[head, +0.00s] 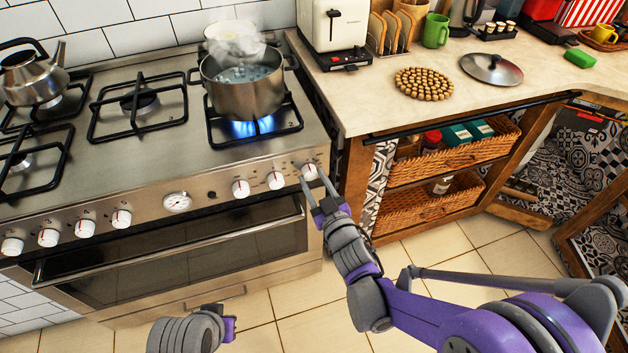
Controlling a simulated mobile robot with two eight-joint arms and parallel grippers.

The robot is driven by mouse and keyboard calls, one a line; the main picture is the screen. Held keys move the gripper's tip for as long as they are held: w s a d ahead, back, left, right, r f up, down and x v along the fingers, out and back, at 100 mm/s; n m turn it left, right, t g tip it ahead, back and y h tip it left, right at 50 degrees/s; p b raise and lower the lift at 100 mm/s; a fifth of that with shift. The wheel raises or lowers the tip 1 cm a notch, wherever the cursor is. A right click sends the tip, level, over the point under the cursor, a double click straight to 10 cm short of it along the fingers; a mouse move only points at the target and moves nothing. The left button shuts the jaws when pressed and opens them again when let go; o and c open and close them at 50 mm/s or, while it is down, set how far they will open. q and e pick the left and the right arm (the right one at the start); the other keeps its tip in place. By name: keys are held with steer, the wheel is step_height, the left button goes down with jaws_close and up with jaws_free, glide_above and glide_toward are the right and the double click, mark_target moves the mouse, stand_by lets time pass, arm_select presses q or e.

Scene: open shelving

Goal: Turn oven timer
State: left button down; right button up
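The steel oven has a front panel (140,207) with a row of white knobs with red marks and a round dial (177,201) near its middle. Which of these is the timer is not legible. My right gripper (316,187) is at the panel's right end, its two fingers apart. Its fingertips are just below and beside the rightmost knob (309,172); whether they touch it cannot be told. My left gripper (229,327) is low at the bottom edge, in front of the oven and away from the panel. Its fingers do not show clearly.
A steaming pot (243,85) stands over a lit blue flame at the hob's right. A kettle (33,75) stands at the far left. The oven handle (170,240) runs below the knobs. A wooden counter with wicker baskets (455,152) is at right. The tiled floor is clear.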

jaws_close()
steer(key=shift+f+m+b, duration=0.2)
steer(key=shift+m+b, duration=0.5)
steer(key=shift+m, duration=0.1)
steer(key=shift+m+b, duration=0.6)
steer(key=shift+m, duration=0.6)
steer(key=shift+r+m+t, duration=0.15)
steer(key=shift+m+t, duration=0.15)
steer(key=shift+m, duration=0.3)
steer(key=o, duration=0.6)
jaws_free()
